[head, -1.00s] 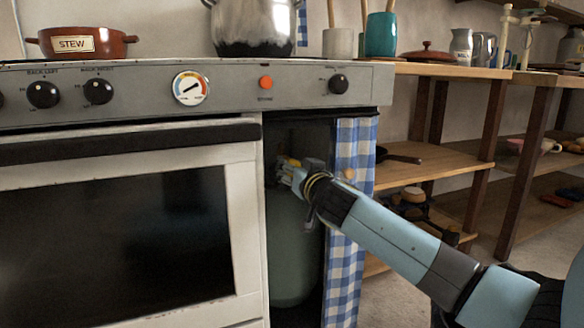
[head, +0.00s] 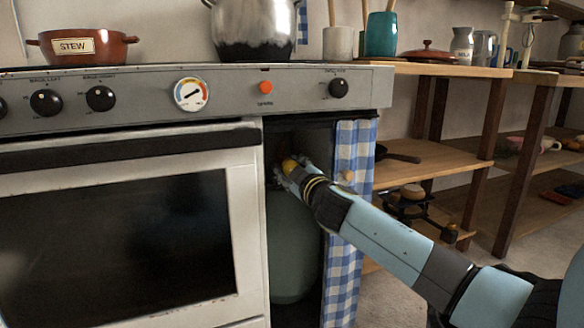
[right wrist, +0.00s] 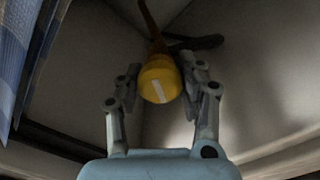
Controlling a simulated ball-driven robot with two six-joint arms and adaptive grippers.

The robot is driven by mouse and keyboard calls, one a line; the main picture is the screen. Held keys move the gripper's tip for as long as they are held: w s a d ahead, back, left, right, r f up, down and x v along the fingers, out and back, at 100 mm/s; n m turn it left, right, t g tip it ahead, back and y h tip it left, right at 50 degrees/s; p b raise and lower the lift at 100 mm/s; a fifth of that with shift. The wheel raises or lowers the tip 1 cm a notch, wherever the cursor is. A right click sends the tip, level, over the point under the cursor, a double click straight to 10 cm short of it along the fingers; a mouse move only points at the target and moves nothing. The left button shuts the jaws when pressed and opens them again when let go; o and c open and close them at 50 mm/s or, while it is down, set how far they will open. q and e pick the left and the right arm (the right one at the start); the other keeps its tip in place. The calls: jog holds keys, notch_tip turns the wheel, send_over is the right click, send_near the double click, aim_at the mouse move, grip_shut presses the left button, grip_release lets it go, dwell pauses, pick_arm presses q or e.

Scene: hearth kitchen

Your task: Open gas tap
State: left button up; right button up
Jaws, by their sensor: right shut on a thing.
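The gas tap is a yellow knob (head: 289,165) with a white stripe, on top of a green gas bottle (head: 292,245) in the dark cupboard right of the oven. In the right wrist view the yellow knob (right wrist: 160,82) sits between my fingertips, its white stripe slanting slightly. My right gripper (head: 292,170) reaches in from the right and is shut on this knob; it also shows in the right wrist view (right wrist: 160,74). The gripper partly hides the knob and the bottle's top in the head view. My left gripper is out of view.
A blue checked curtain (head: 347,255) hangs close to the right of my gripper. The white oven (head: 247,215) borders the opening on the left, and the stove's control panel (head: 225,95) is above. Wooden shelves (head: 440,165) stand to the right.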

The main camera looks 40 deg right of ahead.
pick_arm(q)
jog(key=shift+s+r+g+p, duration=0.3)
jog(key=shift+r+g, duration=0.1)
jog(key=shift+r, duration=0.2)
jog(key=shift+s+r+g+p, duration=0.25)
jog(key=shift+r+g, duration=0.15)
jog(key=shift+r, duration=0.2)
pick_arm(e)
jog(key=n, duration=0.5)
jog(key=shift+n, duration=0.4)
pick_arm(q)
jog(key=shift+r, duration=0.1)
pick_arm(e)
jog(key=shift+f, duration=0.1)
jog(key=o, duration=1.2)
jog(key=v, duration=1.2)
jog(key=shift+a, duration=0.1)
